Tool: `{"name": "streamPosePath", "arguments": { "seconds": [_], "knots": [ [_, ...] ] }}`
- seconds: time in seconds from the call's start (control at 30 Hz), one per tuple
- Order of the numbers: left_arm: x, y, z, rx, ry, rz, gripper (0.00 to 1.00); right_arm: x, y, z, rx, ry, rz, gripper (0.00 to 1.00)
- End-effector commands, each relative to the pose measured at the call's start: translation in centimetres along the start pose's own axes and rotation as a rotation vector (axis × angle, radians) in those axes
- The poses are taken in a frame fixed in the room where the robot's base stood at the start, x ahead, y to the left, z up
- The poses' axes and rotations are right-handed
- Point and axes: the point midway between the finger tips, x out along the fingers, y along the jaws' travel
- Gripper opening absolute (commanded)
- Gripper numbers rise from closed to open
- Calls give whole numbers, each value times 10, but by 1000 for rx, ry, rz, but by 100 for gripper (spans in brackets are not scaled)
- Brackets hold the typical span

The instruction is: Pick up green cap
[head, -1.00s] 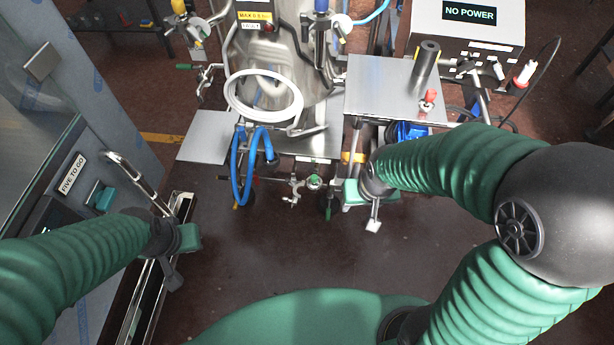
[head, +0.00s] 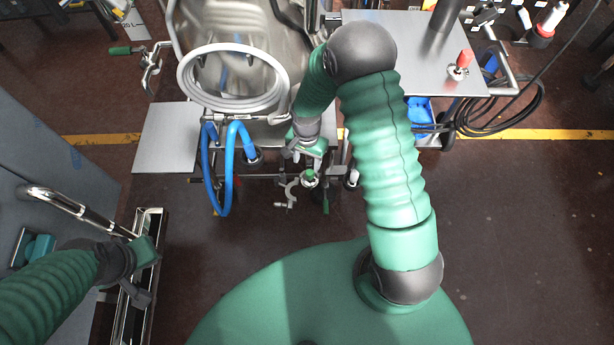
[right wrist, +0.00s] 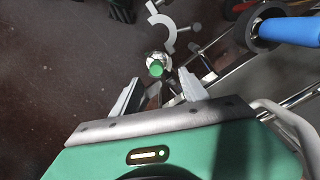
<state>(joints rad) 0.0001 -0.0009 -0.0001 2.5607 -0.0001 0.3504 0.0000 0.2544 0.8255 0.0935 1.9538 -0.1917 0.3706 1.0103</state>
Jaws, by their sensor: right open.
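The green cap (head: 310,175) sits on a small metal fitting low at the front of the steel vessel. In the right wrist view the green cap (right wrist: 156,68) lies just beyond the fingertips, roughly centred between them. My right gripper (right wrist: 158,88) is open and empty, its two grey fingers on either side of the line to the cap. In the head view my right gripper (head: 307,151) is just behind the cap, its fingers largely hidden. My left gripper (head: 148,272) hangs by the metal rail at the left; its finger opening is not clear.
A loose clamp (head: 289,193) hangs beside the cap. Blue hoses (head: 228,165) loop down to the left of it, below a white coiled hose (head: 183,75). A steel table (head: 400,40) stands at the back right. The floor (head: 500,220) at the right is open.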

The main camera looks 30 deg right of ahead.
Motion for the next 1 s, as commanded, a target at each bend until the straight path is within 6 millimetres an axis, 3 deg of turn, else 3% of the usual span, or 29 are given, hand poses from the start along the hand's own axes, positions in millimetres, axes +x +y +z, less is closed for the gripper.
{"name": "streamPosePath", "arguments": {
  "seconds": [0.03, 0.1, 0.37, 0.53, 0.8, 1.0],
  "knots": [
    [8, 0, 2, 0, 0, 0, 0, 18, 1, 0, 1, -3, 3, 52],
    [11, 0, 2, 0, 0, 0, 0, 32, 1, 0, 0, -2, 2, 52],
    [20, 0, 4, 0, 0, 0, 0, 56, 4, 0, -1, 0, -1, 52],
    [34, 0, 8, 0, 0, 0, 0, 89, 9, 0, -1, -2, 1, 52],
    [33, 0, 8, 0, 0, 0, 0, 95, 8, -1, -1, 0, -1, 52],
    [33, 0, 8, 0, 0, 0, 0, 95, 8, -1, -1, 0, -1, 26]
  ]
}}
